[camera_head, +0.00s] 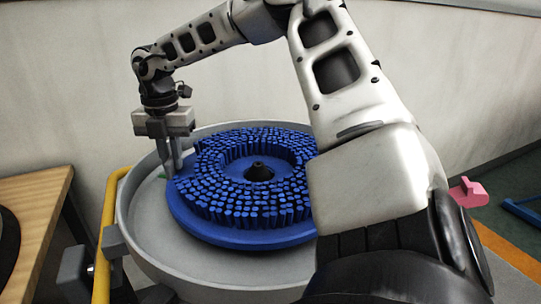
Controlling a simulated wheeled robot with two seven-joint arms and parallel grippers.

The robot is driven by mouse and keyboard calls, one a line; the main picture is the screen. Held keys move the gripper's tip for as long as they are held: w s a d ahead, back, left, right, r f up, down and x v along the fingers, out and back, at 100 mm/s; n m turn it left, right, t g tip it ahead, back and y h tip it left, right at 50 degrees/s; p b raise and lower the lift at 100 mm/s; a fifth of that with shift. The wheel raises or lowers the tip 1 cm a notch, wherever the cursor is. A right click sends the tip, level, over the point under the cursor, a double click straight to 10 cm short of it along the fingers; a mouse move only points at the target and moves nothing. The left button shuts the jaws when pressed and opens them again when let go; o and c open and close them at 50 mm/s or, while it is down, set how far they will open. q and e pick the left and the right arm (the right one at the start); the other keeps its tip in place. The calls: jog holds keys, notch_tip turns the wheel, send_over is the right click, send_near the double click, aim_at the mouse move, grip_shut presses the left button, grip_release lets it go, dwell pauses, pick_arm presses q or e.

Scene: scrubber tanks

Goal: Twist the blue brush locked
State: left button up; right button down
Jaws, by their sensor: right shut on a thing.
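The blue brush (240,238) is a round disc with a ring of blue bristle tufts facing up. My right forearm hides the right part of the brush and pan. My left gripper is not in view.
A yellow rail (105,235) runs along the pan's left side. A wooden table (38,215) stands at the left, and a pale wall is behind. A pink piece (469,192) shows at the right, beyond my arm.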

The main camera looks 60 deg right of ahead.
jog(key=shift+d, duration=0.15)
jog(key=shift+w+d+m, duration=0.2)
jog(key=shift+d+m, duration=0.2)
jog(key=shift+d, duration=0.2)
jog(key=shift+w+d+m, duration=0.2)
jog(key=shift+d+m, duration=0.2)
jog(key=shift+d, duration=0.15)
jog(key=c, duration=1.4)
grip_release()
jog(key=shift+o, duration=0.2)
jog(key=shift+f, duration=0.1)
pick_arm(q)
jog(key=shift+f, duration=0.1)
